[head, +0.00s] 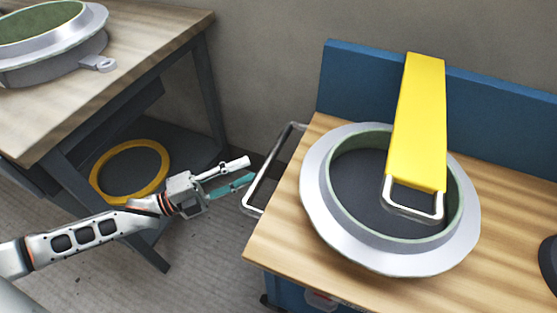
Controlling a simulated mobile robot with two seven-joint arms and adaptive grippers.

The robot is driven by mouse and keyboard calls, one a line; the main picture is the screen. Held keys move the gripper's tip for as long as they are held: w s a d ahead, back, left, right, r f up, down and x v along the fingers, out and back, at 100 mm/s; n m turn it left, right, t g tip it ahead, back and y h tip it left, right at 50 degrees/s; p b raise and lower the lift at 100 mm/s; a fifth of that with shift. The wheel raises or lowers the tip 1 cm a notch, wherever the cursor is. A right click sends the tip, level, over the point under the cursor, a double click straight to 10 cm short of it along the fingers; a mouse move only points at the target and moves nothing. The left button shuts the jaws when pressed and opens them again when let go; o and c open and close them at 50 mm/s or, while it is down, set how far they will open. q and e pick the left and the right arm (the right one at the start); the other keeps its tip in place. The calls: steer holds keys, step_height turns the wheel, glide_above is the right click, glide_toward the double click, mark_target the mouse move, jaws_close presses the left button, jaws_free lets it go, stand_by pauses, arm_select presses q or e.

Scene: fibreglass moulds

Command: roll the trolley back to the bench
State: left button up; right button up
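The trolley (265,225) stands on the right, with a light wood top, a blue back panel and a blue body below. Its grey metal handle (267,168) sticks out from its left side. The bench (150,65), a wood top on dark legs, stands at the left; a floor gap separates it from the trolley. My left gripper (251,170) is in that gap, its fingers apart and pointing at the handle. The tips are close to the handle's outer bar; I cannot tell whether they touch it. Nothing shows between the fingers. My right gripper is out of view.
On the trolley sits a round flanged mould (320,205) with a yellow bar (418,110) with a metal loop across it. A dark object (548,258) is cut off at the right. Another mould (65,55) is on the bench; a yellow ring (98,190) lies beneath.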

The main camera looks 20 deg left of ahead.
mark_target(269, 161)
arm_select(q)
steer(key=shift+x, duration=3.8)
steer(key=shift+r, duration=0.1)
jaws_close()
